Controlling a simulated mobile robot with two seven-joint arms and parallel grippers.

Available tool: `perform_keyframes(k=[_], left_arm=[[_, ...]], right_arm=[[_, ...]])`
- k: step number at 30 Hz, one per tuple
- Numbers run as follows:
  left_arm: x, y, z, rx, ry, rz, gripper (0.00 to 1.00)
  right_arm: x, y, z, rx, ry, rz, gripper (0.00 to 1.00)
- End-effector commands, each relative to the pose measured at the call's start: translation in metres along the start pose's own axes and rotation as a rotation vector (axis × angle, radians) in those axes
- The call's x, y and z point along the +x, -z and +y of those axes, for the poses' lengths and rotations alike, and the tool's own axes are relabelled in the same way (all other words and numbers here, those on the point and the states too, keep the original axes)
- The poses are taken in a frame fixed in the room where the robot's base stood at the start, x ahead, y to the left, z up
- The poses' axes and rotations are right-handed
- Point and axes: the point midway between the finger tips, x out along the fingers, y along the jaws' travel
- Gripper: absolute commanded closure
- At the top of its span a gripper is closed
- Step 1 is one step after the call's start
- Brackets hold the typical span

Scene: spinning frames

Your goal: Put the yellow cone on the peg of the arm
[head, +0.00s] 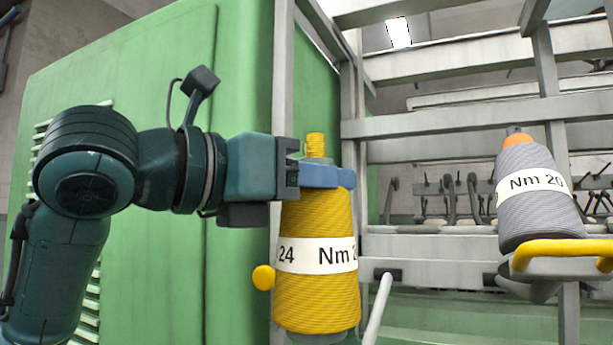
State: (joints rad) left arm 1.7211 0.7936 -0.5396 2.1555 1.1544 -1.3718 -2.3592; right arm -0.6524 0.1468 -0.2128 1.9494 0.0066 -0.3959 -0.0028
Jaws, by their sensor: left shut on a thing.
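The yellow cone (316,207) is upright in the middle of the head view, with a white "24 Nm" label band around it. My left gripper (325,175) comes in from the left and is shut on the cone's upper part, just below its narrow yellow tip. A pale rod (378,309) slants up close to the cone's lower right; I cannot tell whether it is the peg. A yellow knob (263,277) shows at the cone's left edge; what it joins is hidden behind the cone. My right gripper is out of view.
A grey cone (526,212) with an orange tip stands tilted on a holder with a yellow bar (560,251) at the right. A grey metal frame (440,125) spans behind. A large green cabinet (130,70) stands behind my left arm.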

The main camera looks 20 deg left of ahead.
Motion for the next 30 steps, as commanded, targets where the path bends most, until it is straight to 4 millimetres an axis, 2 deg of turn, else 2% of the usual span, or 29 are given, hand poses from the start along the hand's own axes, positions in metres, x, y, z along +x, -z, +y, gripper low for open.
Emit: perform_keyframes(k=[30], left_arm=[[0.061, 0.005, 0.034, -0.001, 0.0, -0.002, 1.0]], right_arm=[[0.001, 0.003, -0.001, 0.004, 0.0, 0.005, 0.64]])
